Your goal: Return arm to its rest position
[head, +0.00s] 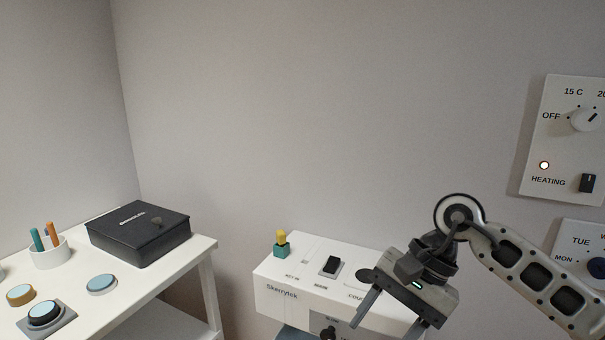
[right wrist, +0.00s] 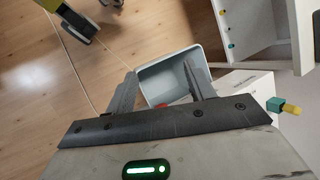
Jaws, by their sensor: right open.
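My right gripper (head: 391,325) comes in from the right in the head view, over the right part of a white control box (head: 270,295) marked Skerrytek. Its two fingers are apart and point down with nothing between them; the arm hides part of the box. In the right wrist view the open fingers (right wrist: 165,88) show above a grey bin (right wrist: 178,65) with something red inside. A green and yellow key piece (head: 281,244) stands on the box, beside a black rocker switch (head: 331,266).
A white table (head: 150,293) at the left holds a black box (head: 140,234), a cup of pens (head: 50,251) and several round buttons. A heating panel (head: 560,140) with a lit lamp and another dial panel (head: 575,245) are on the right wall. The wall area between is bare.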

